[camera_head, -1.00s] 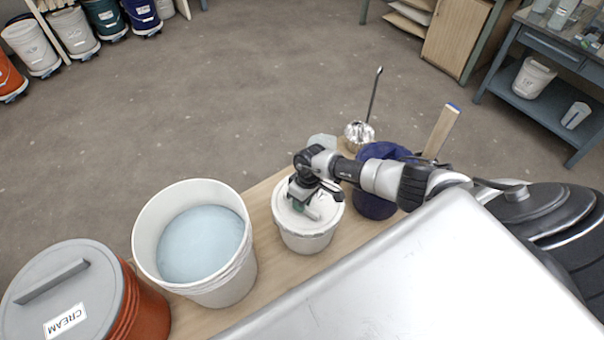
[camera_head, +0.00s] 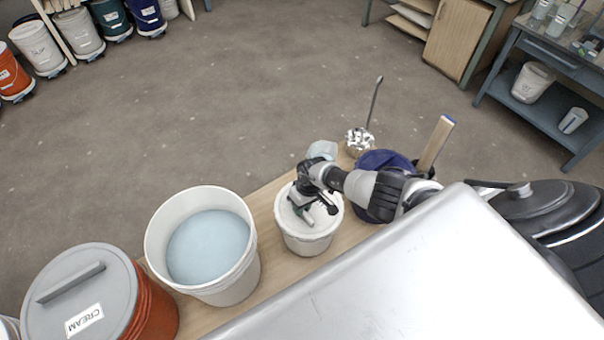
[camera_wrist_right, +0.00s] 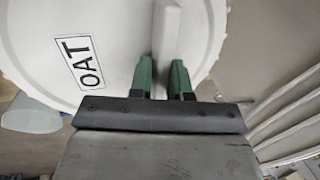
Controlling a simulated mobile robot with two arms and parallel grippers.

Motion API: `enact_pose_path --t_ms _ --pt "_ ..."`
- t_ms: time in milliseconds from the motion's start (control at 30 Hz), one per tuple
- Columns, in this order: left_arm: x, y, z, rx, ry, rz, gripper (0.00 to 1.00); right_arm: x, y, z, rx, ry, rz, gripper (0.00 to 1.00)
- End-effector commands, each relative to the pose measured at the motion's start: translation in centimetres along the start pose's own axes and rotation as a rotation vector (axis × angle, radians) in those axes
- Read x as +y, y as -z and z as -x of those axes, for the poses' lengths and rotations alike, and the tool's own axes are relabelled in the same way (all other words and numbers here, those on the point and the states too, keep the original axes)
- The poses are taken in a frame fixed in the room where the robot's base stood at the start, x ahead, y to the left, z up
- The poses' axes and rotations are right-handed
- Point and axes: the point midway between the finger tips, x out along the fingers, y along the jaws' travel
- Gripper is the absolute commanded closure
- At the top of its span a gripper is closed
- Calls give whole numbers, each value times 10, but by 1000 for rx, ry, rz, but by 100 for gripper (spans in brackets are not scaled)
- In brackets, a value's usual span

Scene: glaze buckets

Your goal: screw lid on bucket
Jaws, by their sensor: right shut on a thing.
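A small white bucket (camera_head: 308,243) stands on the wooden bench, with a white lid (camera_head: 287,216) on top. In the right wrist view the lid (camera_wrist_right: 40,30) carries an "OAT" label and a raised bar handle (camera_wrist_right: 165,45). My right gripper (camera_head: 305,214) is over the lid, and its green fingers (camera_wrist_right: 165,78) are shut on the bar handle from both sides. The lid appears to lie on the bucket's rim; whether it is threaded tight I cannot tell. My left gripper does not show.
A large open white bucket (camera_head: 240,280) with pale blue glaze (camera_head: 208,247) stands left of the small one. An orange bucket with a grey "CREAM" lid (camera_head: 110,290) is farther left. A dark blue bucket (camera_head: 375,163), a metal whisk (camera_head: 360,140) and a wooden paddle (camera_head: 434,146) are to the right.

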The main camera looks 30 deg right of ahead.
Motion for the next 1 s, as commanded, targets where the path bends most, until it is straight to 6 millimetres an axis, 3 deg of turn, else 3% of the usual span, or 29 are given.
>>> enact_pose_path --t_ms 367,400,567,967,1000 --pt "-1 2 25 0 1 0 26 -2 6 2 47 4 -200 100" --pt "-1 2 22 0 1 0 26 0 5 -1 48 2 -200 78" --pt "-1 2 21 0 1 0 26 1 5 -1 48 1 -194 53" --pt "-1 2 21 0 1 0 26 5 3 -1 46 -6 -194 53" --pt "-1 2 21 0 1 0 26 5 3 -2 45 -7 -194 57"
